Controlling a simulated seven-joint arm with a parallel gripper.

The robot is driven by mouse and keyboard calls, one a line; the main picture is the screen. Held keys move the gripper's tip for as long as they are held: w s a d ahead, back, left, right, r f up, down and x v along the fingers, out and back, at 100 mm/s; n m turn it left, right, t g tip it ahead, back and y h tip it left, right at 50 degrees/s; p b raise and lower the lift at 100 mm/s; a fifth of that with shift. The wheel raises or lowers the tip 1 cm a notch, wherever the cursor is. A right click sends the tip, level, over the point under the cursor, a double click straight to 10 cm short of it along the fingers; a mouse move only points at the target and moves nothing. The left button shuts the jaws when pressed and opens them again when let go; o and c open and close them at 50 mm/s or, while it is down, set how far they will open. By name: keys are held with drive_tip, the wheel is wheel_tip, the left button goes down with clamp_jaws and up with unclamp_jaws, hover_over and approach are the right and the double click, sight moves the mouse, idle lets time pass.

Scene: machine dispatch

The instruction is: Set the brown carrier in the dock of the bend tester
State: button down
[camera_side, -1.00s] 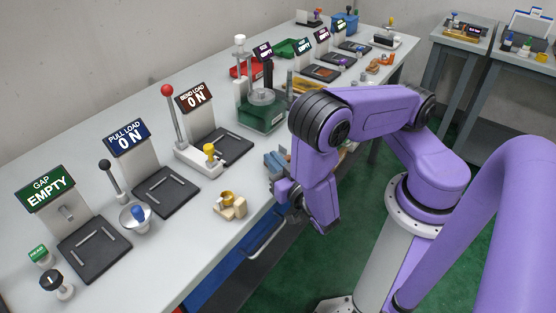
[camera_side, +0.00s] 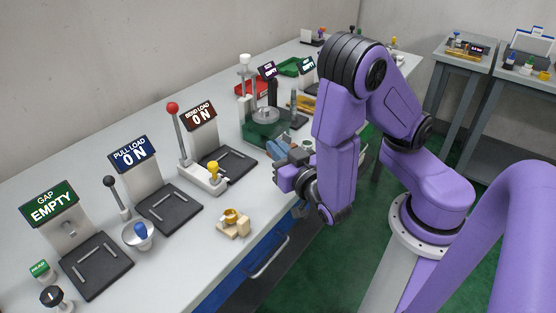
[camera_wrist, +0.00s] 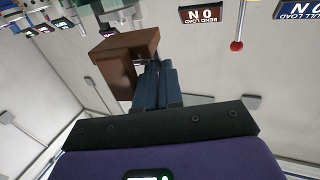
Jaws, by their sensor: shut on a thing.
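The brown carrier (camera_wrist: 128,50) is an angular block with a flat face and a side wall. In the wrist view it sits at the tips of my dark blue fingers. My gripper (camera_wrist: 153,78) is shut on it; the fingers hide part of it. In the side view my gripper (camera_side: 283,174) is over the bench's front edge, right of the bend tester, and I cannot make out the carrier there. The bend tester (camera_side: 198,117) has a brown sign reading BEND LOAD 0 N. Its dock (camera_side: 234,161) is a black plate with raised bars, with nothing on it.
A red-knobbed lever (camera_side: 180,135) and a yellow knob (camera_side: 213,168) stand at the tester's left. The pull tester (camera_side: 133,155) and gap station (camera_side: 55,208) are farther left. A tan block with a brass ring (camera_side: 233,220) lies in front. A green-based device (camera_side: 264,130) stands behind.

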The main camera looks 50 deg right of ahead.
drive_tip(key=shift+w+d+r, duration=0.1)
drive_tip(key=shift+w+r, duration=0.15)
drive_tip(key=shift+r, duration=0.15)
drive_tip(key=w+d+r, duration=0.2)
drive_tip(key=w+r, duration=0.1)
drive_tip(key=w, duration=0.1)
drive_tip(key=w+d+r+n+y, duration=0.1)
drive_tip(key=w+d+r, duration=0.1)
drive_tip(key=w, duration=0.3)
drive_tip(key=shift+w+d+r+t+y, duration=0.3)
drive_tip(key=shift+d+r, duration=0.1)
drive_tip(key=shift+d, duration=0.4)
drive_tip(key=shift+a, duration=0.1)
drive_tip(key=shift+m+h, duration=0.6)
drive_tip(key=shift+h, duration=0.2)
drive_tip(key=s+a+f, duration=0.1)
drive_tip(key=s+f, duration=0.1)
drive_tip(key=s, duration=0.1)
drive_tip(key=s+a+f, duration=0.2)
drive_tip(key=s, duration=0.1)
drive_tip(key=s+a+f, duration=0.2)
drive_tip(key=s, duration=0.2)
drive_tip(key=shift+s+a, duration=0.1)
drive_tip(key=shift+a, duration=0.15)
drive_tip(key=shift+f, duration=4.75)
